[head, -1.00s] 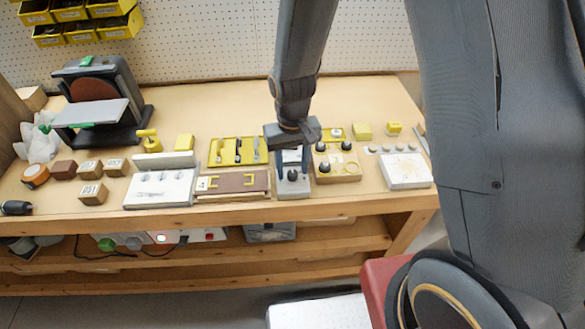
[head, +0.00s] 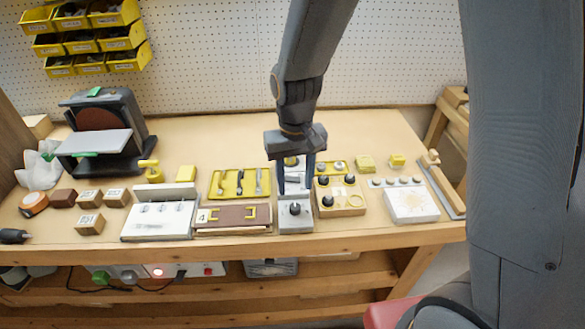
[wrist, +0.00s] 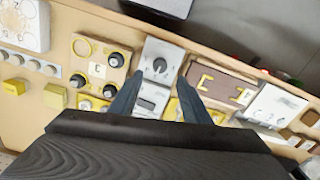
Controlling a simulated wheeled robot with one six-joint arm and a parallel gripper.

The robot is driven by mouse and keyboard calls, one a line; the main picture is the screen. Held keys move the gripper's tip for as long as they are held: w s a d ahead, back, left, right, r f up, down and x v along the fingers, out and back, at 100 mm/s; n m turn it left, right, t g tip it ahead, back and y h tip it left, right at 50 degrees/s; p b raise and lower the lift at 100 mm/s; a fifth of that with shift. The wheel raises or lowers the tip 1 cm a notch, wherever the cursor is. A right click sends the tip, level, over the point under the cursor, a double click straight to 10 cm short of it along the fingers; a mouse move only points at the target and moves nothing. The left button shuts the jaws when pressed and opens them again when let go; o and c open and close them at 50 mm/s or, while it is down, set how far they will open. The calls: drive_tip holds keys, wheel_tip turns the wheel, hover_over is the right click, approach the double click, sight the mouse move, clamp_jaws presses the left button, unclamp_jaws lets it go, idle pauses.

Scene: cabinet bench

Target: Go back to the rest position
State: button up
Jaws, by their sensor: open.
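My gripper (head: 296,180) points down over the workbench (head: 240,143), its two fingers apart with nothing between them. In the head view it is just above and behind a grey block with a black knob (head: 295,211). In the wrist view the fingers (wrist: 154,100) show on either side of that grey block's lower part, and the black knob (wrist: 159,66) lies beyond the tips. I cannot tell the exact height of the fingertips above the block.
Left of the gripper are a brown panel with yellow handles (head: 232,217) and a yellow tool tray (head: 240,183). Right are a wooden block with black knobs (head: 340,198) and a white sun-marked panel (head: 412,205). A sander (head: 103,135) stands at back left.

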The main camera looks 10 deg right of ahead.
drive_tip(key=s+d+r+m, duration=0.1)
drive_tip(key=s+d+r, duration=0.1)
drive_tip(key=s+d, duration=0.2)
drive_tip(key=s+d+r+t+b, duration=0.1)
drive_tip(key=s+d, duration=0.3)
drive_tip(key=d, duration=0.5)
drive_tip(key=shift+r+m, duration=0.4)
drive_tip(key=shift+r, duration=0.3)
